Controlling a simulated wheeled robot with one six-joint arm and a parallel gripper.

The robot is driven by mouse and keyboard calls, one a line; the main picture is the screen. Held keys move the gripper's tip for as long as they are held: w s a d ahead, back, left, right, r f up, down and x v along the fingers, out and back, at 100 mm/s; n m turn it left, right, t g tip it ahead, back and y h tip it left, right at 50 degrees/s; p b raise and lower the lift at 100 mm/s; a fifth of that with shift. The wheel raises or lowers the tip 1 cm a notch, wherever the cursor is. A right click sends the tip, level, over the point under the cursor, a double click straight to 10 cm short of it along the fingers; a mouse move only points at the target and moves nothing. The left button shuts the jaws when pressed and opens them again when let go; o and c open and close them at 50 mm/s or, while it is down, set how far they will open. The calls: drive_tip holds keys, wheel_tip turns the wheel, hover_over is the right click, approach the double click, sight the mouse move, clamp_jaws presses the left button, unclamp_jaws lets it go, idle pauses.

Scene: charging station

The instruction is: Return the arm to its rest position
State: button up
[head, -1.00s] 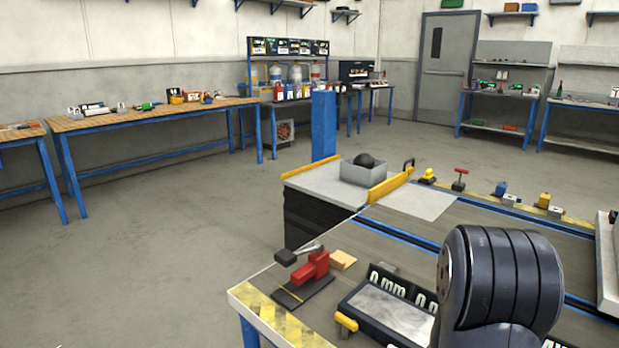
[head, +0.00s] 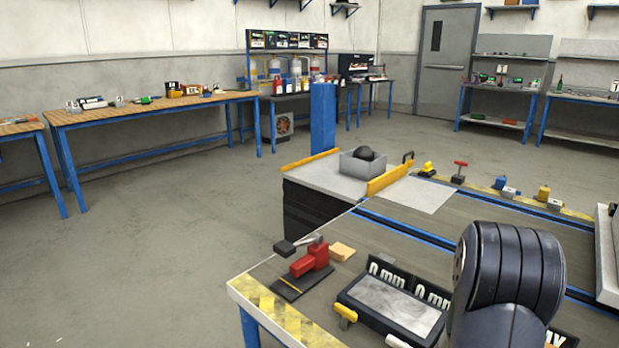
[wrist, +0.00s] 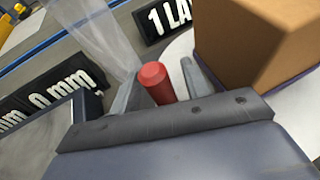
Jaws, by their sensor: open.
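My gripper (wrist: 165,88) shows in the wrist view with its two grey fingers apart. A red round-topped piece (wrist: 155,82) appears between or just beyond the fingers; I cannot tell whether it touches them. My dark segmented arm (head: 512,262) stands over the workbench (head: 300,325) at the lower right of the head view. My gripper is hidden there.
A cardboard box (wrist: 262,38) is close to the right finger in the wrist view. Black label blocks with white lettering (wrist: 62,92) lie to the left. On the bench are a red clamp (head: 308,262) and a grey-topped tray (head: 392,305). Open floor lies left.

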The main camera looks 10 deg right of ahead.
drive_tip(key=shift+w+d+r+m+g+h+p, duration=0.2)
drive_tip(key=shift+w+d+m+g+p, duration=0.25)
drive_tip(key=shift+p, duration=0.6)
drive_tip(key=shift+w+d+r+m+g+h+p, duration=0.1)
drive_tip(key=shift+d+r+m+g+h+p, duration=0.15)
drive_tip(key=shift+m+g+p, duration=0.55)
drive_tip(key=shift+w+d+f+m+g+p, duration=0.15)
drive_tip(key=shift+d+m+g+p, duration=0.25)
drive_tip(key=shift+p, duration=0.3)
drive_tip(key=shift+w+d+f+m+g+p, duration=0.1)
drive_tip(key=shift+d+m+g+p, duration=0.15)
drive_tip(key=shift+g+p, duration=0.35)
